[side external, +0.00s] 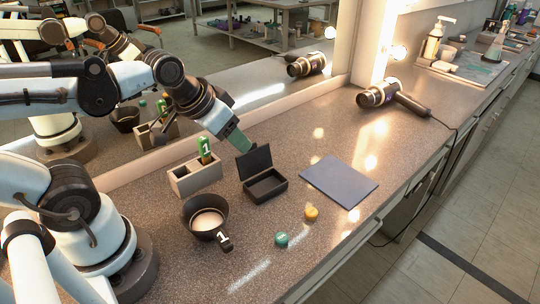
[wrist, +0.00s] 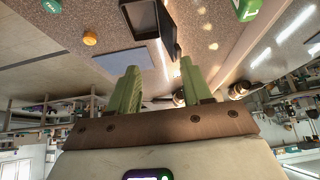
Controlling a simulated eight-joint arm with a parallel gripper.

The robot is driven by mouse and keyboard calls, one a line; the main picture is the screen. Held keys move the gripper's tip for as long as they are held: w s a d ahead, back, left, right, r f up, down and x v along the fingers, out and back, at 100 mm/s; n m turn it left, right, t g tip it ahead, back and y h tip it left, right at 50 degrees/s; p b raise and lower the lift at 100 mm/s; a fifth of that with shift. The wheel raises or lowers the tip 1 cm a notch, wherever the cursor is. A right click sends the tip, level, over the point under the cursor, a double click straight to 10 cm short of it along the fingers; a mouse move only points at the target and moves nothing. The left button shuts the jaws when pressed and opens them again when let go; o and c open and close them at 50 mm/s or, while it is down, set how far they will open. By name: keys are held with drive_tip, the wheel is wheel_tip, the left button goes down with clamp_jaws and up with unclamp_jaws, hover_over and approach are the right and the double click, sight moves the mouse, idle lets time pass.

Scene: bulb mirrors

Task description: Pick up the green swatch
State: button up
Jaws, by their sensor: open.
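The likely green swatch is a green upright piece marked 1 (side external: 205,148), standing in a grey two-slot holder (side external: 196,182). A green piece (wrist: 247,10) at the top right edge of the wrist view looks like the same one, cut off by the frame. My gripper (side external: 243,146) has green fingers and hangs above the open black box, to the right of the green piece and apart from it. In the wrist view my gripper (wrist: 158,64) shows its two fingers spread with nothing between them.
The open black box (side external: 268,187) stands right of the holder. A black cup (side external: 190,212), green cap (side external: 281,239), yellow cap (side external: 311,213) and blue-grey mat (side external: 340,181) lie on the counter. A hair dryer (side external: 410,105) is farther back. A mirror runs behind.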

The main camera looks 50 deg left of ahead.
sight(202, 138)
drive_tip(key=s+a+r+g, duration=0.2)
drive_tip(key=a+r+g, duration=0.35)
drive_tip(key=a, duration=0.45)
drive_tip(key=shift+n+g, duration=0.4)
drive_tip(key=shift+g, duration=0.05)
wheel_tip(202, 138, down, 7)
drive_tip(key=shift+d+r, duration=0.1)
drive_tip(key=shift+d, duration=0.05)
drive_tip(key=shift+w+f, duration=0.2)
drive_tip(key=shift+f, duration=2.45)
clamp_jaws()
drive_tip(key=shift+r, duration=0.15)
